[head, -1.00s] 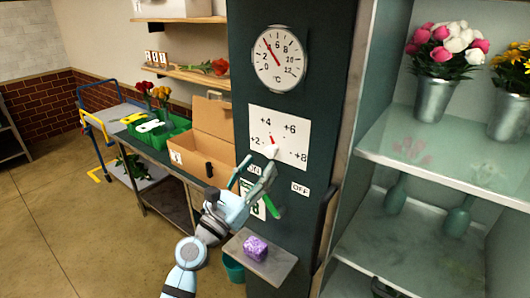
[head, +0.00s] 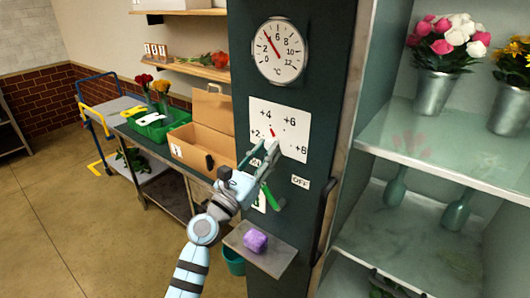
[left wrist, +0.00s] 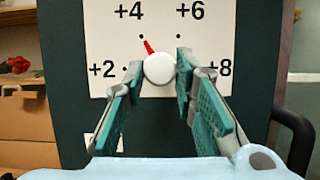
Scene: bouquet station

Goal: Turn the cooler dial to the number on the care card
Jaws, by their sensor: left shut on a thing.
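The cooler dial is a round white knob (left wrist: 159,69) with a red pointer, on a white panel (head: 291,118) marked +2, +4, +6 and +8. In the left wrist view the pointer leans up and left, toward the +4 dot. My left gripper (head: 266,151) is shut on the knob, one finger on each side of it. In the head view the fingers hide most of the knob, and the red pointer tip shows above them. A green and white card (head: 259,201) below the dial is mostly hidden by the gripper, and I cannot read it. My right gripper is not in view.
A round °C gauge (head: 280,51) hangs above the panel. An OFF label (head: 300,182) is at lower right. Glass shelves (head: 470,165) with flower buckets stand at right.

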